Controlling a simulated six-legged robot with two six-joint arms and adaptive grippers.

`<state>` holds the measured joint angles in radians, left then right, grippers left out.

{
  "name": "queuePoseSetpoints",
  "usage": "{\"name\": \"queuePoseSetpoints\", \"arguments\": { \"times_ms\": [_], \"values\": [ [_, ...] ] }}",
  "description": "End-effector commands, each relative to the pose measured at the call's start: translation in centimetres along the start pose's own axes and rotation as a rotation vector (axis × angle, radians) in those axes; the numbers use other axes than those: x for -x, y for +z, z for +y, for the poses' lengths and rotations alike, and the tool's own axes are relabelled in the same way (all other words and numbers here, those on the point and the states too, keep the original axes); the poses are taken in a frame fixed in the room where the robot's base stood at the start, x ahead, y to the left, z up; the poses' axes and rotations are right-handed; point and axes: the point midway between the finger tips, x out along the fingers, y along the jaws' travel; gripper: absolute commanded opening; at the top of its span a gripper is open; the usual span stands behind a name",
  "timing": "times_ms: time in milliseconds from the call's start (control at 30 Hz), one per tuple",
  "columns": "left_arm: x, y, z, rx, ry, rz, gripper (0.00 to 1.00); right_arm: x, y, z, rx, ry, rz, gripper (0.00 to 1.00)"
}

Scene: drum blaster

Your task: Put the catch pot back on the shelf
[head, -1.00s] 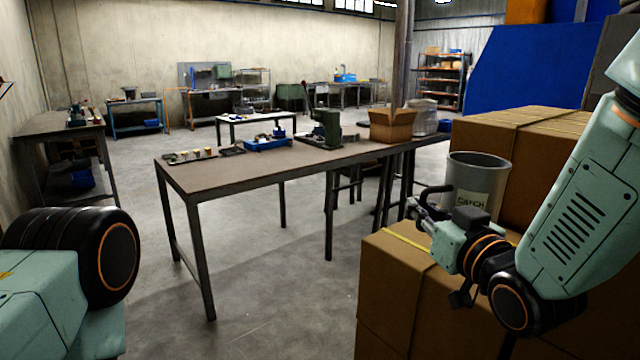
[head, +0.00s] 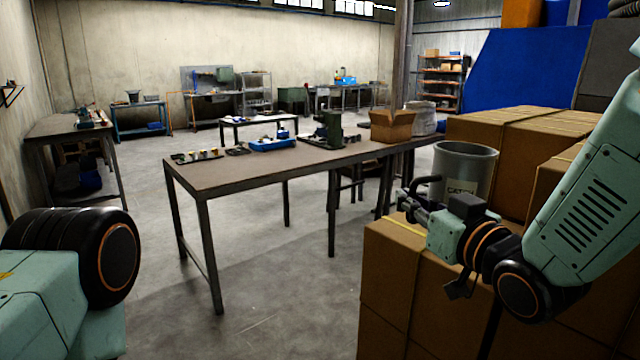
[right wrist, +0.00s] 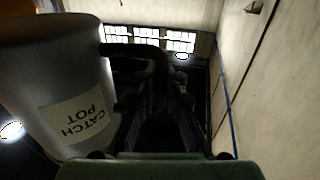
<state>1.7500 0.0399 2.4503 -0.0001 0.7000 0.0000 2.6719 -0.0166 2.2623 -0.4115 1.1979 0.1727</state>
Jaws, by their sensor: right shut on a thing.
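The catch pot (head: 468,166) is a grey cylindrical pot with a black side handle and a pale label. My right gripper (head: 418,200) is shut on its handle and holds it upright in front of the cardboard boxes at the right of the head view. In the right wrist view the catch pot (right wrist: 60,80) fills the left side, with its "CATCH POT" label showing, and the handle runs to the gripper fingers (right wrist: 155,85). My left arm shows at lower left of the head view, but its gripper is out of view. I cannot make out which shelf is meant.
Large cardboard boxes (head: 400,290) stand close at the right, under and behind the pot. A long worktable (head: 250,178) with small items and an open carton (head: 391,126) stands ahead. A shelf rack (head: 437,82) stands far back. Floor at centre left is clear.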

Motion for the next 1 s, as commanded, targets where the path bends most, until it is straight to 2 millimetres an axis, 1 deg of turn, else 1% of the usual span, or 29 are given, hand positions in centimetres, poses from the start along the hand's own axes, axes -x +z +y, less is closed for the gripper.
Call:
{"name": "queuePoseSetpoints", "arguments": {
  "times_ms": [67,133,367,467,600,800,1000],
  "values": [
    [0.0,0.0,0.0,0.0,0.0,0.0,0.0,0.4,-0.1,-0.7,-0.001,-0.039,0.004,0.0],
    [0.0,0.0,0.0,0.0,0.0,0.0,0.0,0.9,0.7,-1.3,-0.005,-0.074,0.0,0.0],
    [0.0,0.0,0.0,0.0,0.0,0.001,0.0,3.5,4.5,-2.7,-0.009,-0.163,-0.001,0.0],
    [0.0,0.0,0.0,0.0,0.0,0.0,0.0,4.9,6.5,-3.0,-0.011,-0.187,0.0,0.0],
    [0.0,0.0,0.0,0.0,0.0,0.0,0.0,7.5,10.1,-3.1,-0.015,-0.2,-0.003,0.0],
    [0.0,0.0,0.0,0.0,0.0,0.0,0.0,11.3,15.3,-2.8,-0.01,-0.179,-0.005,0.0],
    [0.0,0.0,0.0,0.0,0.0,0.0,0.0,13.7,19.4,-2.2,-0.003,-0.138,-0.003,0.0]
  ]
}}
